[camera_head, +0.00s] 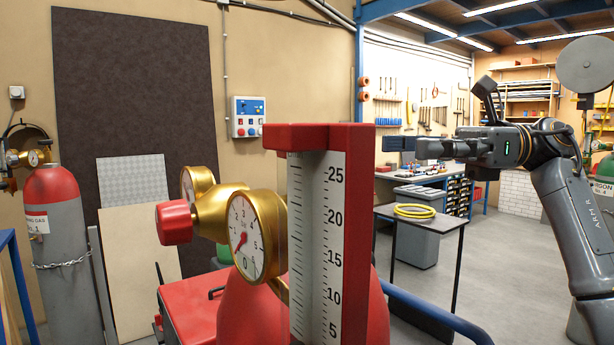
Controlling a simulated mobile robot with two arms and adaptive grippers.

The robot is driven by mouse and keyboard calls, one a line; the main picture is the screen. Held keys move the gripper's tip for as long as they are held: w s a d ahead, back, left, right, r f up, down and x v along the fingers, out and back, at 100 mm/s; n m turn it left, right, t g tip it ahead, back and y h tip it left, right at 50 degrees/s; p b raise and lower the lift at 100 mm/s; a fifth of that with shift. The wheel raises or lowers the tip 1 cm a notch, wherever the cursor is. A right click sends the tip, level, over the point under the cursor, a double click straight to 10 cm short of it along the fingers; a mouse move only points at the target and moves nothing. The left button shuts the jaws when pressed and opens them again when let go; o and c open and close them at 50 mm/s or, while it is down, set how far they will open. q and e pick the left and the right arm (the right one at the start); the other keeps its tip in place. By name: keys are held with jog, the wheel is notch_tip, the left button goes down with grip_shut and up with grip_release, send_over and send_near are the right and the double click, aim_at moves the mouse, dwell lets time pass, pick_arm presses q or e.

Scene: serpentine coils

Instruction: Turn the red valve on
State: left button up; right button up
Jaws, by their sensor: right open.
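A red valve knob (174,222) sits on the left end of a brass regulator (216,210) in the head view. The regulator carries a round white gauge (245,238) facing me and a second gauge behind it, partly hidden. A red cylinder top (250,310) shows below. My right gripper (426,149) is open and empty at the right, well apart from the red knob, with its fingers pointing left. My left gripper is not in view.
A tall red-framed scale (358,230) stands close in front, between the knob and my right gripper, hiding part of the regulator. A small table (450,222) with a yellow coil (414,211) stands behind. A chained red-topped cylinder (55,190) is at the left.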

jog(key=a+p, duration=0.1)
jog(key=a, duration=0.3)
jog(key=s+a+p, duration=0.1)
jog(key=a+p, duration=0.1)
jog(key=a, duration=0.3)
jog(key=s+a+p, duration=0.1)
jog(key=a, duration=0.3)
jog(key=shift+s+a+r, duration=0.15)
jog(key=shift+a+r, duration=0.05)
jog(key=shift+a+f, duration=0.1)
jog(key=shift+a, duration=0.2)
jog(key=c, duration=1.2)
jog(key=n+g+p, duration=0.1)
jog(key=n+g+h+p, duration=0.1)
jog(key=g+p, duration=0.1)
jog(key=shift+r+g, duration=0.3)
jog(key=shift+f+n+g+h+p, duration=0.1)
jog(key=shift+n+g+h+p, duration=0.45)
jog(key=shift+n+g, duration=0.4)
jog(key=shift+f+g, duration=0.15)
jog(key=shift+g, duration=0.1)
